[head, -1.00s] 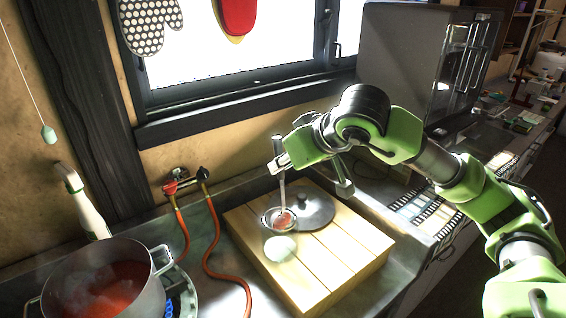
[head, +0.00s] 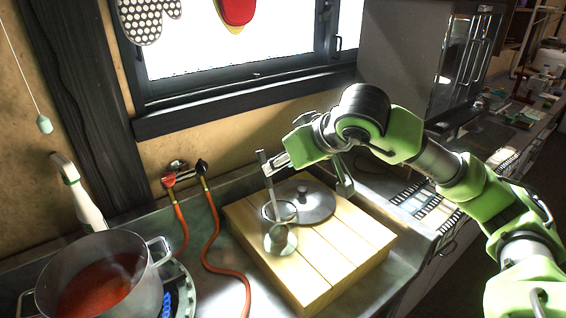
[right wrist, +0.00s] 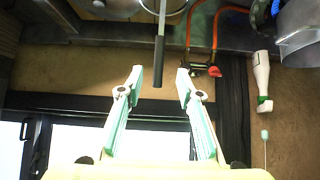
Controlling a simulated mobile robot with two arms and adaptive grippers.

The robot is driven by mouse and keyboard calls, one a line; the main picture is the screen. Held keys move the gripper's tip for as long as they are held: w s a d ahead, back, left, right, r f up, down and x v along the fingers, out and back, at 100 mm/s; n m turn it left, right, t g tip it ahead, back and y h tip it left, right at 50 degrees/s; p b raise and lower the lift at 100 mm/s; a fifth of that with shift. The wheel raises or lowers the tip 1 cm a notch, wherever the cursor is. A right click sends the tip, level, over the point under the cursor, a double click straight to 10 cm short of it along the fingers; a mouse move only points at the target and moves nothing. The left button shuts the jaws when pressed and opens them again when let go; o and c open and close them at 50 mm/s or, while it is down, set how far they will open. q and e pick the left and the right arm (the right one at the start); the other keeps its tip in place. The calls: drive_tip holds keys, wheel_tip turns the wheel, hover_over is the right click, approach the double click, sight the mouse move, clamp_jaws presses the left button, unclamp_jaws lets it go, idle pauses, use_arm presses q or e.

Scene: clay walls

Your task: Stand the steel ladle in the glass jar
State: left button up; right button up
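The steel ladle (head: 269,190) stands with its handle up, leaning slightly, in the glass jar (head: 291,238) on the wooden board. Its bowl is low inside the jar, seen through the glass. In the right wrist view the dark end of the ladle's handle (right wrist: 159,62) lies between my right gripper's fingertips (right wrist: 158,78), with a gap on either side. My right gripper is open and touches nothing that I can see. The jar is only partly seen at the top edge of that view. My left gripper is not in view.
A round metal lid (head: 318,207) lies on the board (head: 335,262) beside the jar. A pot of red sauce (head: 150,285) stands on a lit burner at the lower left. Orange hoses (head: 209,235) run down between pot and board. The window wall is behind.

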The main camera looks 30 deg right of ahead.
drive_tip(key=v, duration=1.2)
idle(0.4)
idle(0.4)
